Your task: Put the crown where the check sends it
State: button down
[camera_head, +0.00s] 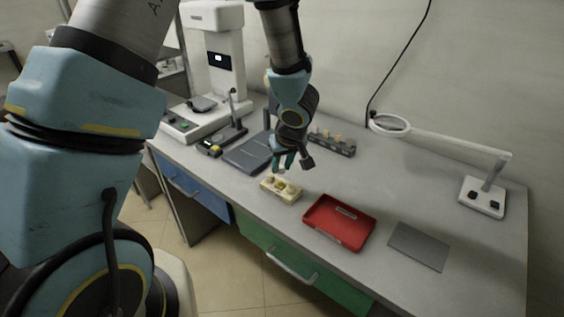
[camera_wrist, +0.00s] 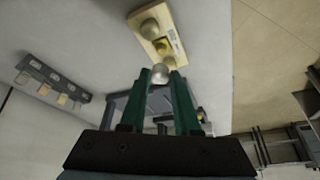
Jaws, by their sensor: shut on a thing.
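My gripper (camera_head: 284,167) hangs above the left-middle of the bench, just over a cream block (camera_head: 281,197). In the wrist view its green fingers (camera_wrist: 160,76) are closed on a small, pale, rounded piece, which looks like the crown (camera_wrist: 158,74). The cream block also shows in the wrist view (camera_wrist: 146,14), with rounded tooth-like shapes and a yellowish spot on top. The held crown looks apart from the block, but the gap is hard to judge. In the head view the crown is too small to make out.
A red tray (camera_head: 316,233) sits right of the block, and a grey mat (camera_head: 418,247) beyond it. A blue-grey tray (camera_head: 240,158) and a rack of blanks (camera_head: 333,145) lie behind. A white machine (camera_head: 225,75) stands back left. A ring lamp (camera_head: 483,196) stands right.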

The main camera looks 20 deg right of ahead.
aim_at(281, 182)
jog(key=shift+f+b, duration=0.55)
jog(key=shift+f, duration=0.6)
jog(key=shift+p, duration=0.95)
dwell(0.9)
jog(key=shift+f+b, duration=0.9)
jog(key=shift+f, duration=0.3)
jog(key=c, duration=0.6)
grip_release()
jog(key=shift+o, duration=0.2)
jog(key=p+v, duration=0.3)
jog(key=v, duration=0.8)
jog(key=shift+p, duration=0.4)
